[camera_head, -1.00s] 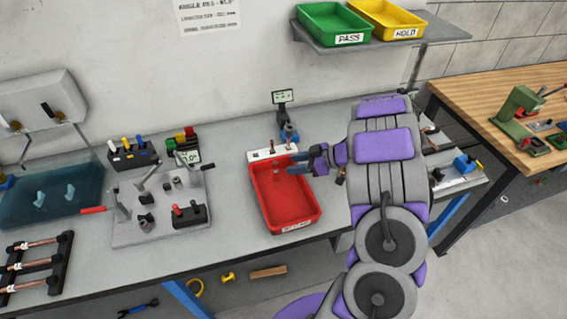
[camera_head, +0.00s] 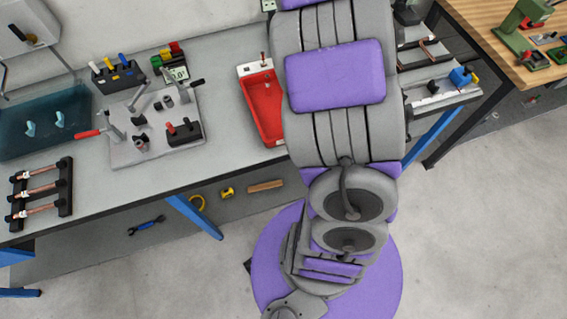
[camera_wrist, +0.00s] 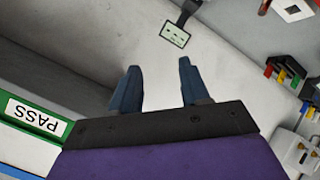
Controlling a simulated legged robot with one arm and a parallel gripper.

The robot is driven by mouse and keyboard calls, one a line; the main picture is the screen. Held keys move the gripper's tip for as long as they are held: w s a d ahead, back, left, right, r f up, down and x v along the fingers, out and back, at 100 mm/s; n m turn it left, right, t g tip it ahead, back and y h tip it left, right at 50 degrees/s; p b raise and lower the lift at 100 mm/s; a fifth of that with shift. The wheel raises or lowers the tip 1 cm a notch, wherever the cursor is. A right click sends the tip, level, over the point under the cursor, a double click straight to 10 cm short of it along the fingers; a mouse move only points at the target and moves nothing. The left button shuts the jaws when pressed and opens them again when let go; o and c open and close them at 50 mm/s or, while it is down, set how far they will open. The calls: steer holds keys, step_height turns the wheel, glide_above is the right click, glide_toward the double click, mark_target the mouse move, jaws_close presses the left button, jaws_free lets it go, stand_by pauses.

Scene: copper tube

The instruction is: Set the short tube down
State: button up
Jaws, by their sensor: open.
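My gripper (camera_wrist: 158,88) shows in the wrist view with its two blue fingers apart and nothing between them. It is outside the head view. A small upright copper piece (camera_head: 263,59) stands on the white block (camera_head: 248,69) behind the red tray (camera_head: 262,105). I cannot tell whether this is the short tube. In the wrist view a copper end (camera_wrist: 264,6) shows by a white block at the top edge. A small pale spot lies in the red tray, too small to identify. My arm hides the tray's right side.
The green PASS bin (camera_wrist: 38,117) is close on the left of the wrist view. A small display (camera_wrist: 175,35) is beyond the fingers. A clamp fixture plate (camera_head: 160,125) and a rack of copper tubes (camera_head: 42,190) are on the bench's left. Bare bench lies between plate and tray.

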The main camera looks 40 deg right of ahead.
steer(key=s+a+r+m+g+h, duration=0.2)
steer(key=s+a+r+m+h, duration=0.1)
steer(key=s+r, duration=0.15)
steer(key=s+a+f+g+y, duration=0.2)
steer(key=s+a+g, duration=0.1)
steer(key=s+a, duration=0.7)
steer(key=s+a+f+g+y, duration=0.2)
steer(key=s+a+g+y, duration=0.1)
steer(key=s+a, duration=0.8)
steer(key=s+a+f+m+g+y, duration=0.1)
steer(key=s+a+g, duration=0.3)
steer(key=s+a, duration=0.7)
steer(key=shift+s+f+y, duration=0.7)
steer(key=shift+s+f, duration=0.15)
steer(key=shift+s, duration=0.05)
steer(key=shift+c, duration=0.3)
